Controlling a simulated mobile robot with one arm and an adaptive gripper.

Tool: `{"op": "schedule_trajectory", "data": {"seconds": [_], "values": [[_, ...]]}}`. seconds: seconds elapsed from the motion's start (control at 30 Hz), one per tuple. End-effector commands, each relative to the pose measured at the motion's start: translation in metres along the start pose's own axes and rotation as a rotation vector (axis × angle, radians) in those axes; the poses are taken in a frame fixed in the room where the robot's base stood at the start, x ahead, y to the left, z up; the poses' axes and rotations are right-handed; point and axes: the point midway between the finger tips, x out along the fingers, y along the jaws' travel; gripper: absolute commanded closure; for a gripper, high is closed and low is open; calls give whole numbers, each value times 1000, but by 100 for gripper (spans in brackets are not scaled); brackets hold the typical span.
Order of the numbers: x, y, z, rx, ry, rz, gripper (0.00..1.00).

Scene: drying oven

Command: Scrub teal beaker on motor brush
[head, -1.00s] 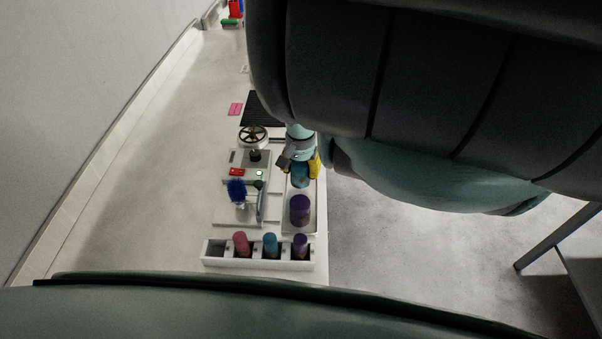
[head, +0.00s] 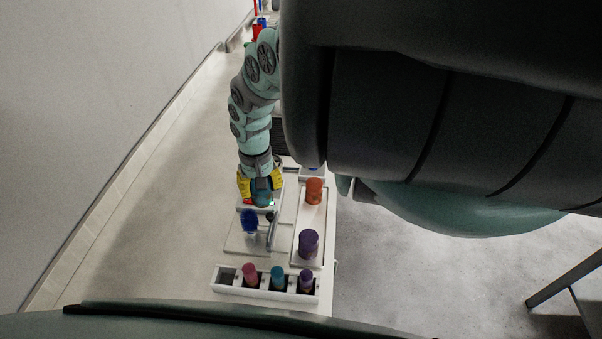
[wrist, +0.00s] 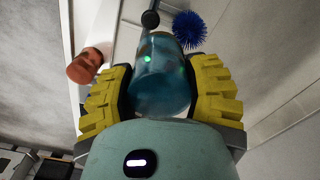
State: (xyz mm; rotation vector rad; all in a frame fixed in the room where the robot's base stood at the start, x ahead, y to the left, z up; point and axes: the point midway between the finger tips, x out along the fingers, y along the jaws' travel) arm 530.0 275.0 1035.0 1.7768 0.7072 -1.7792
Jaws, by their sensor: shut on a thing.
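My gripper (head: 262,187) is shut on the teal beaker (head: 262,199), over the bench near the brush stand. In the wrist view the translucent teal beaker (wrist: 160,82) sits between the yellow-padded fingers of my gripper (wrist: 160,95). The blue bristle brush (head: 249,220) stands just in front of the beaker in the head view, apart from it. In the wrist view the brush (wrist: 189,29) shows beyond the beaker, to its upper right. A green light shows through the beaker there. The inside of the beaker is hard to make out.
An orange beaker (head: 314,190) and a purple beaker (head: 308,243) stand on a white tray (head: 293,250) at the right. A white rack (head: 225,284) in front holds pink (head: 250,273), teal (head: 278,277) and purple (head: 306,280) bottles. A wall runs along the left.

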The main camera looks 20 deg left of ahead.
Motion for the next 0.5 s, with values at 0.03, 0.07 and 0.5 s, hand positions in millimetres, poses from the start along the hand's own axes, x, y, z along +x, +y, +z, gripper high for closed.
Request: {"op": "schedule_trajectory", "data": {"seconds": [0.03, 0.07, 0.5], "values": [[-9, -16, 2, -83, -2, -2, 73], [-10, -23, 3, -124, -2, -1, 73], [8, -46, 7, -269, -1, 0, 73]]}}
